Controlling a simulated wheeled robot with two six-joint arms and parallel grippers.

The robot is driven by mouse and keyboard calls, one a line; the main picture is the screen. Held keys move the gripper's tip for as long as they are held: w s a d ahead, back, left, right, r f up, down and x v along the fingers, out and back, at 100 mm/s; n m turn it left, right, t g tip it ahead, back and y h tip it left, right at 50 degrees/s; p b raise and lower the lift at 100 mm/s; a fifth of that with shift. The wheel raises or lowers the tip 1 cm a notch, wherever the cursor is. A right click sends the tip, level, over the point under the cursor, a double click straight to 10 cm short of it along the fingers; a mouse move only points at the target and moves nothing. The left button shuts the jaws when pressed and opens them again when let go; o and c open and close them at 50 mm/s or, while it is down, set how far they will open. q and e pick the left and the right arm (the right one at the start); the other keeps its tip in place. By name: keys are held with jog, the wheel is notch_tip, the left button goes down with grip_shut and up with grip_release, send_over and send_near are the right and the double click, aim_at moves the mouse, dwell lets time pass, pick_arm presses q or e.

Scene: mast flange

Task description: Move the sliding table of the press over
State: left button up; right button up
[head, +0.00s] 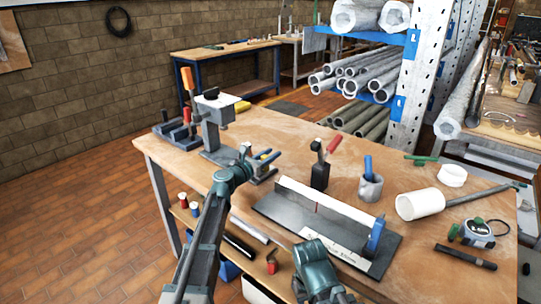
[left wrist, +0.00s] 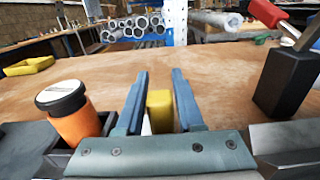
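The press (head: 212,125) is a grey post with a dark-topped head at the left of the bench in the head view. My left gripper (head: 268,158) is close to the right of its foot. In the left wrist view the two blue-grey fingers of my left gripper (left wrist: 160,95) stand apart. An upright yellow piece (left wrist: 160,110) shows between them, with narrow gaps beside it. I cannot tell whether it belongs to the sliding table. The sliding table is not clearly visible, partly hidden by my left arm. My right arm shows at the bottom of the head view, its gripper out of sight.
A black block with a red lever (head: 320,172) stands right of my left gripper. A grey plate with a ruler (head: 280,212), a cup (head: 370,188) and a white cylinder (head: 418,204) occupy the bench's right side.

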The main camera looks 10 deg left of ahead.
pick_arm(q)
grip_shut()
dwell(1.1)
